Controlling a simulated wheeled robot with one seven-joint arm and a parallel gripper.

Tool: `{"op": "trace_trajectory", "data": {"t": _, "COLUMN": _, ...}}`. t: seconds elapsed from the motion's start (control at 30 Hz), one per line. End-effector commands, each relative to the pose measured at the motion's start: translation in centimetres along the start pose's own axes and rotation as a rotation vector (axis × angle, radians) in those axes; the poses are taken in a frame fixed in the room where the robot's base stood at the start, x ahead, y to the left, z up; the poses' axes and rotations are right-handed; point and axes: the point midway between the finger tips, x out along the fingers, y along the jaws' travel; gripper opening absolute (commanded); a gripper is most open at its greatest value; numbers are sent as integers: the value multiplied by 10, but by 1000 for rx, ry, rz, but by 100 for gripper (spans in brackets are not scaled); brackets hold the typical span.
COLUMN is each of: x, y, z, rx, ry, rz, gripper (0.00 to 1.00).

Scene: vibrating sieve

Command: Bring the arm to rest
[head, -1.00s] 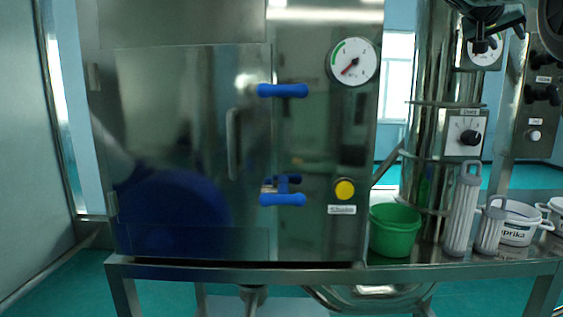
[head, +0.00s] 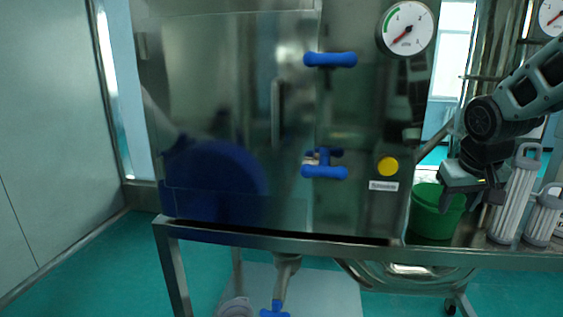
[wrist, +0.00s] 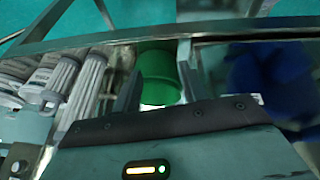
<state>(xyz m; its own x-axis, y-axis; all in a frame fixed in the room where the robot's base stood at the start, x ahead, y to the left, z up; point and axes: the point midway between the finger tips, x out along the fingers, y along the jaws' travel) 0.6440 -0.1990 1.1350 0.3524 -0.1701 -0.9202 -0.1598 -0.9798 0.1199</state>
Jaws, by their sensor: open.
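My arm comes in from the right in the head view, with my gripper (head: 468,207) pointing down in front of the green tub (head: 427,218) and partly hiding it. The gripper is open, and I see nothing held in it. In the wrist view the gripper's two dark fingers (wrist: 159,88) stand apart, and the green tub (wrist: 158,72) shows between and beyond them. I cannot tell how far the tub is from the fingertips.
A steel cabinet (head: 225,90) with blue handles (head: 330,60), a gauge (head: 404,28) and a yellow button (head: 388,166) stands at the left on a steel table (head: 290,241). Ribbed white containers (head: 514,195) stand right of the tub. Teal floor (head: 100,270) is clear at front left.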

Motion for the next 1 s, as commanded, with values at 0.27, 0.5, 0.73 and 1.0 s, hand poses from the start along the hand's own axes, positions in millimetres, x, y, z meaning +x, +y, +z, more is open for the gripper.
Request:
{"op": "trace_trajectory", "data": {"t": 0.27, "x": 22, "y": -56, "z": 113, "rx": -90, "ry": -108, "rz": -131, "gripper": 42}}
{"op": "trace_trajectory", "data": {"t": 0.5, "x": 11, "y": -108, "z": 168, "rx": -235, "ry": -166, "rz": -208, "gripper": 42}}
{"op": "trace_trajectory", "data": {"t": 0.73, "x": -28, "y": -180, "z": 218, "rx": -504, "ry": -231, "rz": -282, "gripper": 42}}
{"op": "trace_trajectory", "data": {"t": 1.0, "x": -68, "y": -222, "z": 282, "rx": -768, "ry": -292, "rz": -320, "gripper": 42}}
